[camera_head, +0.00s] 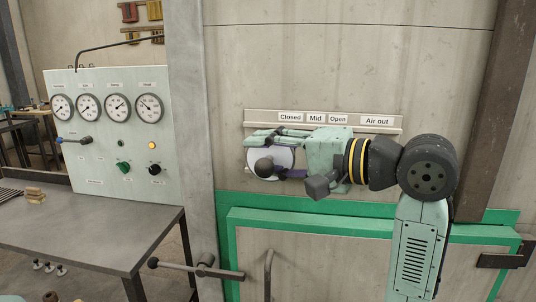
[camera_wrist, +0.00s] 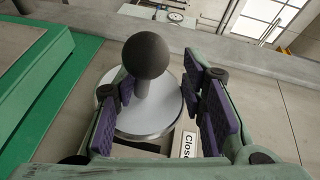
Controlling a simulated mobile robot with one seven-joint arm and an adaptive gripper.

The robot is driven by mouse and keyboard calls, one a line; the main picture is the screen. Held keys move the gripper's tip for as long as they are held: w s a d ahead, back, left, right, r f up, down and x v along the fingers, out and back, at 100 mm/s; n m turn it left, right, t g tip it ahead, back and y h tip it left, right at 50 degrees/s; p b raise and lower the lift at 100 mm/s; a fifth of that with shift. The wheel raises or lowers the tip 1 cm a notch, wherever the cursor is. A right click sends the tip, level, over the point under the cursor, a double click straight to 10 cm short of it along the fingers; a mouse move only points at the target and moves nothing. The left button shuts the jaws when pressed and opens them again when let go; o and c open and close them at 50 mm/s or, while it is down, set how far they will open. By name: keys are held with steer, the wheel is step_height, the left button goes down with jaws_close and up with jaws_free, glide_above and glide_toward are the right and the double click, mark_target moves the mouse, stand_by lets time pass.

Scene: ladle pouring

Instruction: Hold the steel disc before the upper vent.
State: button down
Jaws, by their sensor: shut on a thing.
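The steel disc (camera_head: 285,158), bright and round with a dark ball knob (camera_head: 263,166) on a short stem, is at the wall below the label strip. In the wrist view the disc (camera_wrist: 135,122) lies between my gripper's purple finger pads, its knob (camera_wrist: 146,55) facing the camera. My gripper (camera_head: 272,152) is shut on the disc, with fingers pointing left in the head view. The label strip (camera_head: 385,128) reads Closed, Mid, Open and Air out; the disc is below the Closed label (camera_head: 290,117). No vent opening is visible; the disc and gripper cover that part of the wall.
A green-framed panel (camera_head: 330,222) with a lever handle (camera_head: 205,268) is below. A gauge panel (camera_head: 110,130) and grey table (camera_head: 90,225) stand left, past a grey post (camera_head: 186,100). The wall above the labels is clear.

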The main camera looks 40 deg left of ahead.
steer(key=shift+s, duration=0.1)
stand_by(0.4)
steer(key=s+d, duration=0.6)
steer(key=s, duration=0.4)
steer(key=shift+d, duration=0.15)
steer(key=shift+s, duration=0.1)
stand_by(0.7)
